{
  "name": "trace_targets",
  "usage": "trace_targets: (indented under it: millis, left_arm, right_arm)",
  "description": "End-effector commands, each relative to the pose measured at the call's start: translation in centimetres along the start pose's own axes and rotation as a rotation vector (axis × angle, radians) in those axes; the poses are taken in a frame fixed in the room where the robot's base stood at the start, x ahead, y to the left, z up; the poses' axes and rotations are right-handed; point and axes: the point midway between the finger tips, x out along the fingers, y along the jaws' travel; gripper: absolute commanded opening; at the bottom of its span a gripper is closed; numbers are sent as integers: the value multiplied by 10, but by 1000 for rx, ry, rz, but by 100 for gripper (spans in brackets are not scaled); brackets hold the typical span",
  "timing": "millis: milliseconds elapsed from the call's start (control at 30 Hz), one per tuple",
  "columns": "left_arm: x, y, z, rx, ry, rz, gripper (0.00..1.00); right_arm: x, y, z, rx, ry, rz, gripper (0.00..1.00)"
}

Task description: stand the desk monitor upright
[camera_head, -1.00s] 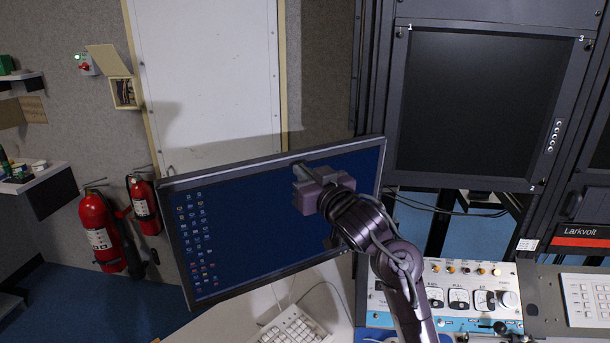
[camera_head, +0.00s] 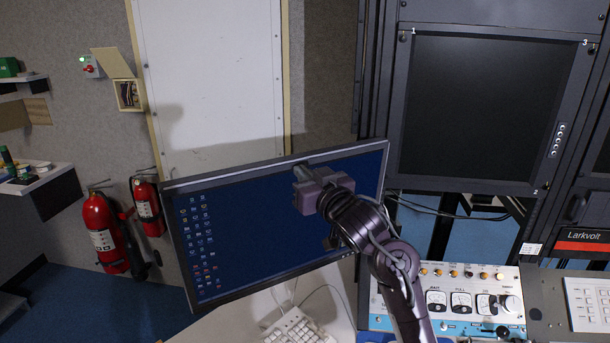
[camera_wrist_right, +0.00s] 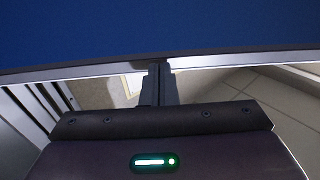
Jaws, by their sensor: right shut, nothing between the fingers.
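The desk monitor (camera_head: 255,225) stands on the desk with its blue screen lit and icons down its left side. It looks tilted in the head view, its right end higher than its left. My right gripper (camera_head: 300,170) is in front of the screen near the top edge, shut with nothing between the fingers. In the right wrist view the shut fingers (camera_wrist_right: 158,72) reach the monitor's grey frame edge (camera_wrist_right: 90,68), and seem to touch or nearly touch it. The monitor's foot is hidden. My left gripper is not in view.
A white keyboard (camera_head: 297,328) lies on the desk (camera_head: 235,325) below the monitor. A control panel with meters (camera_head: 460,300) is at the right, under a dark rack screen (camera_head: 485,105). Fire extinguishers (camera_head: 105,235) hang at the left wall.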

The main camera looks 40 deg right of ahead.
Motion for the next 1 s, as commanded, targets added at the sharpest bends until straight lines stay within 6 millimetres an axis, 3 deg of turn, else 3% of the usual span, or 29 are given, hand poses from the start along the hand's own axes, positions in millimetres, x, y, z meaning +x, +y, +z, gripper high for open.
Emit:
trace_targets:
  millis: [1000]
  left_arm:
    - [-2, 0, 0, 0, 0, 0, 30]
  right_arm:
    - [9, 0, 0, 0, 0, -1, 0]
